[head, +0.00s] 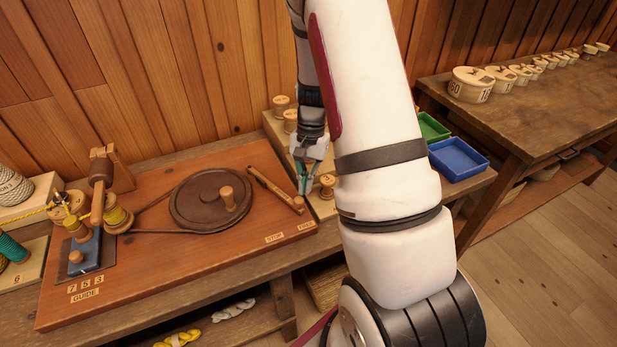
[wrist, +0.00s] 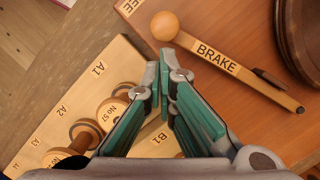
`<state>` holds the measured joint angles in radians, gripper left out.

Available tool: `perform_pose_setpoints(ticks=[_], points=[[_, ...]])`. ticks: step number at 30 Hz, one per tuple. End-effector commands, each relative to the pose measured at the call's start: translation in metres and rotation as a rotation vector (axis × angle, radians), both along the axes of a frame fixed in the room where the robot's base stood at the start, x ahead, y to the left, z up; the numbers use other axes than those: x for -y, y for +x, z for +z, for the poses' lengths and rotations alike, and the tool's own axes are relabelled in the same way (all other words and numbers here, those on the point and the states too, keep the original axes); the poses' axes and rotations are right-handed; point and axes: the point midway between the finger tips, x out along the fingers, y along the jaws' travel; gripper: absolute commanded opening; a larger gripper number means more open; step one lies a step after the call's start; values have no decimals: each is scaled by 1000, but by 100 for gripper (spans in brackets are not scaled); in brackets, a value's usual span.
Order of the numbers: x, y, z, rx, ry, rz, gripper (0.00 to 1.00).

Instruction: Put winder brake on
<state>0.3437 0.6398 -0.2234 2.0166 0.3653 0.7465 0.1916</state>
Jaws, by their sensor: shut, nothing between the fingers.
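The winder board (head: 150,260) carries a dark round wheel (head: 190,215) with a wooden crank knob on top. The brake lever (head: 270,187) is a wooden bar right of the wheel, marked BRAKE in the wrist view (wrist: 230,65). Its round knob (wrist: 165,25) is at the end near the FREE label (head: 305,226); the STOP label (head: 274,238) is to the left. My gripper (head: 304,190) is shut and empty, its green-padded fingertips together (wrist: 166,56) just beside the knob. I cannot tell whether they touch it.
A spool rack (wrist: 70,110) with wooden spools and labels A1, A2 and B1 stands beside the board, under my gripper. Green (head: 432,127) and blue (head: 458,159) trays are at the right. Another table (head: 540,90) holds a row of round boxes.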

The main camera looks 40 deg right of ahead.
Motion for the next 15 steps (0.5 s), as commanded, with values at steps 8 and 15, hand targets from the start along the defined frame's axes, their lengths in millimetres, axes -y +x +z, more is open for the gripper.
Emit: perform_pose_setpoints(ticks=[8,15], points=[[-3,-1,0,-1,1,-9,0],[-50,-9,2,-1,2,-235,0]])
